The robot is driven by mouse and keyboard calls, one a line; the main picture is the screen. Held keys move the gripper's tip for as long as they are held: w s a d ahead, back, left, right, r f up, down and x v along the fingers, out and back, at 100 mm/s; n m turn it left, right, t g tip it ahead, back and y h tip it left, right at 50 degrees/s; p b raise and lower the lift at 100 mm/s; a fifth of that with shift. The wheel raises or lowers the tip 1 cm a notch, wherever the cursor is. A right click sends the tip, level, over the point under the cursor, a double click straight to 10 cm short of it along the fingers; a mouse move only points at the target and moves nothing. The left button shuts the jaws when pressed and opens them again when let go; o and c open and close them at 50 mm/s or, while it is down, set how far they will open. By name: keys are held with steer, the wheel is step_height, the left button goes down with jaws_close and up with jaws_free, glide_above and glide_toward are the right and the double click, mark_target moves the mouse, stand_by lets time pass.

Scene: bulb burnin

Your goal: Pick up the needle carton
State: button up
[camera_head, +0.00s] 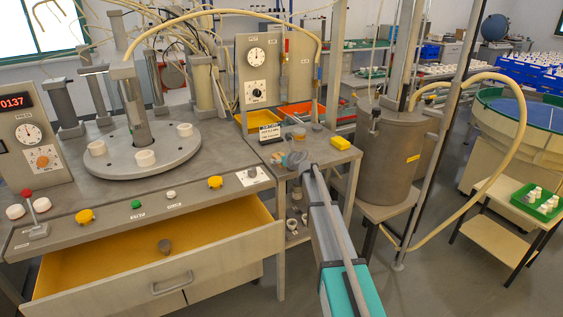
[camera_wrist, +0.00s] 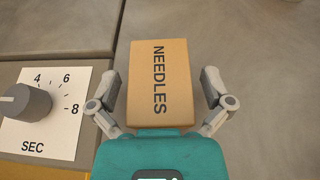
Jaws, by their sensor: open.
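The needle carton (camera_wrist: 160,85) is a tan box marked NEEDLES, lying on the grey bench top in the wrist view. My gripper (camera_wrist: 160,77) is open, with one finger on each side of the carton. Gaps show between the fingers and the carton's sides. In the head view my gripper (camera_head: 296,158) is low over the small bench right of the machine; I cannot clearly make out the carton there.
A dial with a grey knob (camera_wrist: 27,103) sits left of the carton. An open drawer (camera_head: 75,275) juts out at left; a metal tank (camera_head: 392,160) stands right.

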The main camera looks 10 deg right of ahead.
steer(key=c, duration=1)
steer(key=shift+o, duration=0.2)
steer(key=shift+r, duration=0.2)
step_height(320, 180, up, 2)
steer(key=p, duration=0.2)
steer(key=shift+r+p, duration=0.15)
steer(key=shift+p, duration=0.25)
steer(key=s+d+r+p, duration=0.7)
steer(key=s+r+p, duration=0.3)
steer(key=s, duration=0.2)
steer(key=shift+d+r, duration=0.15)
